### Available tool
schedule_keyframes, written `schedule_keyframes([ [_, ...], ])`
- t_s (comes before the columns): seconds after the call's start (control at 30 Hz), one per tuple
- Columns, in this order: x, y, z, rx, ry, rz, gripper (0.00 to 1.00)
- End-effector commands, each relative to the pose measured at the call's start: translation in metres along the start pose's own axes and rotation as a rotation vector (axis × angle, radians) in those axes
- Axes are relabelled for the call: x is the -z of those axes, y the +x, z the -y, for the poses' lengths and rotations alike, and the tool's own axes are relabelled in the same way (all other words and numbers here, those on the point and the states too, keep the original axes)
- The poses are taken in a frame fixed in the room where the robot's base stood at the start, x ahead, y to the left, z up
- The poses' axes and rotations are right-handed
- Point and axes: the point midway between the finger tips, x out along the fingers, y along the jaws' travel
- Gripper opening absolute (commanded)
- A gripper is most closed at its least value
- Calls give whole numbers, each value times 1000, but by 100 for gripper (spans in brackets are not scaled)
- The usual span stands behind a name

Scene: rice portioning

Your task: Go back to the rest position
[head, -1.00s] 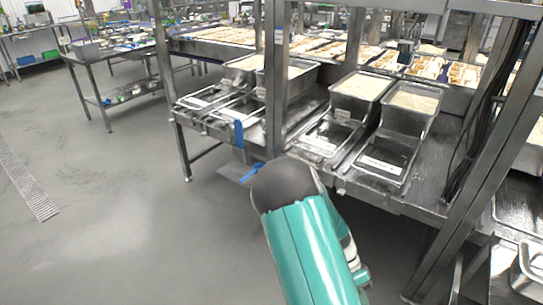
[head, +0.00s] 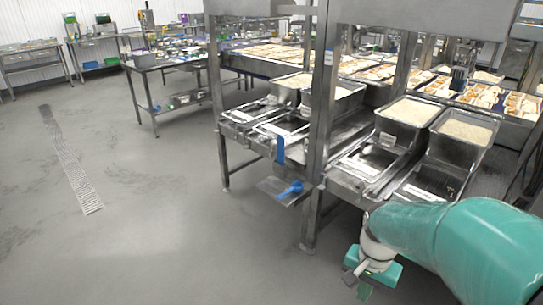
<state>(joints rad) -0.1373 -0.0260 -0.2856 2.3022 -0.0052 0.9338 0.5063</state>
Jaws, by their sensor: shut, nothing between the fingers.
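My teal arm reaches in from the right edge of the head view. My gripper (head: 358,282) is at its lower end, low over the grey floor and in front of the steel bench. It is small in the picture, shut and empty, apart from every container. Part of the wrist is hidden by the arm's own links.
The steel bench (head: 352,184) carries rice-filled metal bins (head: 464,134) and scale trays. A bench post (head: 319,130) stands left of my arm. A blue scoop (head: 291,189) lies on a small low shelf. The floor (head: 170,220) at left is clear, with a drain grate (head: 75,170).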

Motion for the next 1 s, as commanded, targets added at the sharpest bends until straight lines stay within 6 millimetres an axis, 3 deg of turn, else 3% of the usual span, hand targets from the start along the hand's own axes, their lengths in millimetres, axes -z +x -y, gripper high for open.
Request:
schedule_keyframes([
  [0.2, -23, -46, 4, 100, -173, -118, 0],
  [0.6, -72, -114, -2, 182, -484, -389, 0],
  [0.8, -93, -134, -7, 177, -601, -509, 0],
  [1.0, -100, -139, -9, 169, -639, -546, 0],
])
